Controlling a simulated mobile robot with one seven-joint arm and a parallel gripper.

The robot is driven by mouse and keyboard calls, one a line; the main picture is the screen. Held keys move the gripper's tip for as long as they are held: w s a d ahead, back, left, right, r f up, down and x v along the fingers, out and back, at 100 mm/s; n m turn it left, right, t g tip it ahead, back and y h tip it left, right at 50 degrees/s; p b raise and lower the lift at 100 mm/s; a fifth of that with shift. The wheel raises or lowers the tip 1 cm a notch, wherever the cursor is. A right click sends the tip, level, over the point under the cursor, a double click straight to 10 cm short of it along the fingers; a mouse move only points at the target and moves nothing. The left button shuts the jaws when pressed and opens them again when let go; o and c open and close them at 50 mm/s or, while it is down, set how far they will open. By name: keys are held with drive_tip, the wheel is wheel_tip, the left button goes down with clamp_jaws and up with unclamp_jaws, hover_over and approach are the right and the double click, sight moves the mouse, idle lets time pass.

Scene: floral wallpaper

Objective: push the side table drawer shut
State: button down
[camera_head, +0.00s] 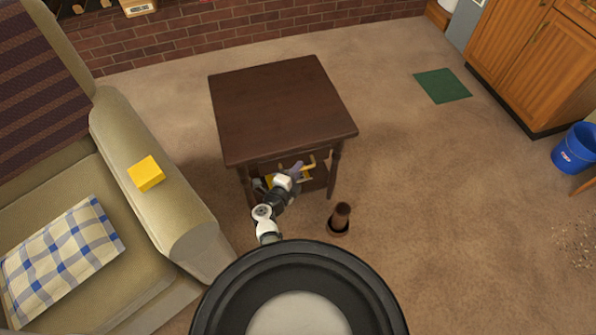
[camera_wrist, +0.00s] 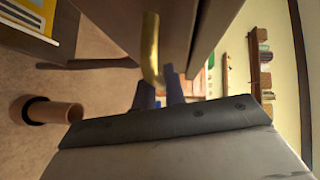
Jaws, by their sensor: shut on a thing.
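The dark brown side table (camera_head: 280,105) stands in the middle of the head view, with its front toward me. My gripper (camera_head: 297,170) is at its front, just below the tabletop edge. In the wrist view the brass handle (camera_wrist: 151,48) runs down to the two dark fingertips of my gripper (camera_wrist: 160,86), which are shut on it. The brown drawer front (camera_wrist: 120,25) lies beside the handle. The tabletop and my arm hide most of the drawer, so I cannot tell how far it stands out.
A sofa (camera_head: 150,205) with a yellow block (camera_head: 146,173) on its arm is close on the left. A brown pot-like object (camera_head: 340,218) stands on the carpet near the table's front right leg; it also shows in the wrist view (camera_wrist: 50,111). Carpet to the right is mostly clear.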

drive_tip(key=w, duration=0.2)
drive_tip(key=w+a, duration=0.1)
drive_tip(key=shift+w+a+r, duration=0.15)
drive_tip(key=shift+w, duration=0.2)
drive_tip(key=c, duration=1.5)
unclamp_jaws()
drive_tip(key=shift+w, duration=0.1)
drive_tip(key=v, duration=1.4)
